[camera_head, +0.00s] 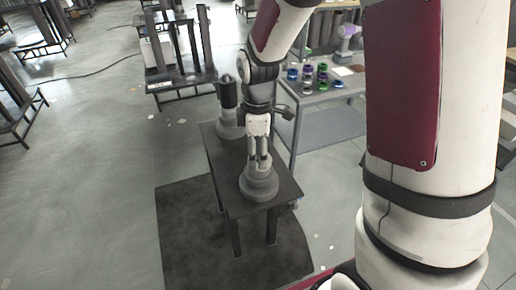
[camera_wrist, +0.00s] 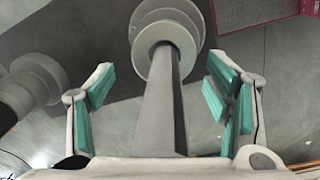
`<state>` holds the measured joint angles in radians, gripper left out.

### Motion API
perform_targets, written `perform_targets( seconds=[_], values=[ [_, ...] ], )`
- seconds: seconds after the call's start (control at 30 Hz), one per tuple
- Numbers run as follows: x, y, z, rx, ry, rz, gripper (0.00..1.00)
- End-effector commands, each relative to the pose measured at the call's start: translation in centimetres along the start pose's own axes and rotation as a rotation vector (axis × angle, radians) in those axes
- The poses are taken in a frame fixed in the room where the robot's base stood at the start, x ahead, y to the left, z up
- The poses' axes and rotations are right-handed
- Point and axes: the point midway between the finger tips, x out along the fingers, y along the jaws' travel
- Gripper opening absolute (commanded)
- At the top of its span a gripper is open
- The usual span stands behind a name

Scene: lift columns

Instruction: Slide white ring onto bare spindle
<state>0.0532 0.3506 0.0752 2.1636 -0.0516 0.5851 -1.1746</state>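My gripper (camera_head: 258,160) points down at the front of a small dark table (camera_head: 281,190). It is open around a grey upright spindle (camera_wrist: 163,110), with a gap between the shaft and each teal finger pad in the wrist view. The spindle's stepped round base (camera_head: 259,186) is pale grey. A second post (camera_head: 228,93) with a dark upper part and pale grey base stands at the back left of the table; a grey base (camera_wrist: 40,80) shows left in the wrist view. I cannot single out a white ring; the gripper holds nothing visible.
A grey side table (camera_head: 325,92) at the back right carries several blue, green, purple and dark round pieces. A dark mat (camera_head: 183,240) lies under the small table. Racks of dark columns (camera_head: 185,50) stand behind. Open floor lies to the left.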

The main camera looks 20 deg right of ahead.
Motion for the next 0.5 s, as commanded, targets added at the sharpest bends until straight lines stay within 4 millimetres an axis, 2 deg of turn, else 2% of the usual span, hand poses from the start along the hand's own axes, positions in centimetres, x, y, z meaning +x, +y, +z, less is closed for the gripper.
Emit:
perform_targets(
  seconds=[0.03, 0.33, 0.5],
  values=[
    [2.5, -1.1, 0.4, 0.001, -0.014, -0.047, 0.75],
    [2.2, -1.0, 0.4, 0.001, -0.014, -0.045, 0.75],
    [0.2, -0.9, 0.3, 0.002, -0.01, -0.035, 0.75]
  ],
)
